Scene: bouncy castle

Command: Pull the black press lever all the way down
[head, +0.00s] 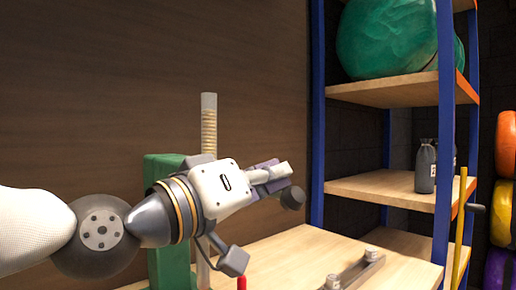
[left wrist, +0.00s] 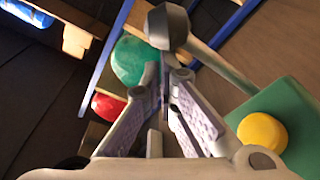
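The press has a green body (head: 163,167) behind my left arm in the head view. The green body (left wrist: 293,105) fills the lower right in the left wrist view. Its lever is a grey rod (left wrist: 222,66) ending in a dark knob (left wrist: 167,27). In the head view the knob (head: 292,198) shows just past my fingertips; the rod is hidden behind my gripper. My left gripper (head: 274,178) points right, close to the knob. Its fingers (left wrist: 165,76) look narrowly open, with nothing clearly held; contact with the knob cannot be told. My right gripper is not in view.
A pale toothed column (head: 208,125) rises behind my wrist. A wooden table (head: 290,258) carries a metal bar with bolts (head: 352,272). Blue-posted shelves (head: 385,187) hold a green bundle (head: 388,38) and dark bottles (head: 426,168). A yellow cap (left wrist: 262,133) sits on the press.

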